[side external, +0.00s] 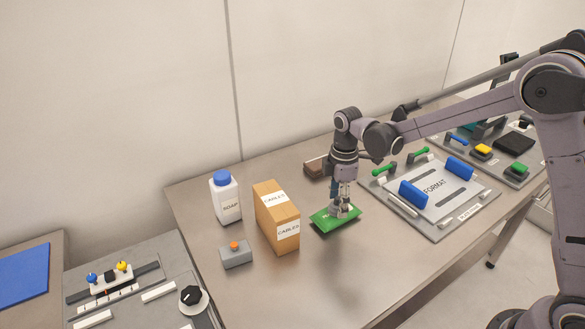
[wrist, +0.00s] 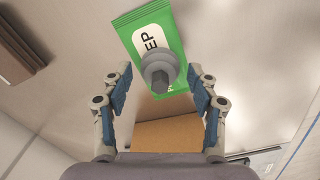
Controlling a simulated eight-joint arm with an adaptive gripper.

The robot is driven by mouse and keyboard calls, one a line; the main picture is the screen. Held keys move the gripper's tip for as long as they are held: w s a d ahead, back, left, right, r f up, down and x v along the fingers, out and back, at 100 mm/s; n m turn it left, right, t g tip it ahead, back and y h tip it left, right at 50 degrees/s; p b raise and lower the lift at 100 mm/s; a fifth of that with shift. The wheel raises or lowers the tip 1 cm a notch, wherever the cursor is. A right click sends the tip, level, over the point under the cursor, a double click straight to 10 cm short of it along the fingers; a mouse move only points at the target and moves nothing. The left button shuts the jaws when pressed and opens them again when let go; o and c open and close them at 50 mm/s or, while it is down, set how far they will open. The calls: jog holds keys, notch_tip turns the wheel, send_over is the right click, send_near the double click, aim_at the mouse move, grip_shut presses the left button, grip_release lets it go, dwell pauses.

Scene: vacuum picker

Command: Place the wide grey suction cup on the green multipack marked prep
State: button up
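The green multipack (side external: 322,223) lies flat on the metal table; in the wrist view (wrist: 137,22) its white label shows the letters "EP", the rest being covered. The wide grey suction cup (wrist: 160,72) appears over the middle of the pack and hides part of the label. It looks to rest on the pack, though contact is hard to confirm. My gripper (side external: 341,204) is low over the pack, pointing down. In the wrist view its two blue-padded fingers are spread, one on each side of the cup, with clear gaps between.
A cardboard CABLES box (side external: 277,217) stands left of the pack. A brown block (side external: 316,167) lies behind; a FORMAT board (side external: 455,205) with blue handles is right. The table in front is clear.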

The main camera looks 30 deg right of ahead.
aim_at(339, 198)
notch_tip(339, 198, up, 12)
jog(key=s+d+m+t, duration=0.3)
jog(key=s+m+t, duration=0.4)
jog(key=s+m, duration=0.6)
jog(key=s, duration=0.6)
jog(key=shift+m, duration=0.3)
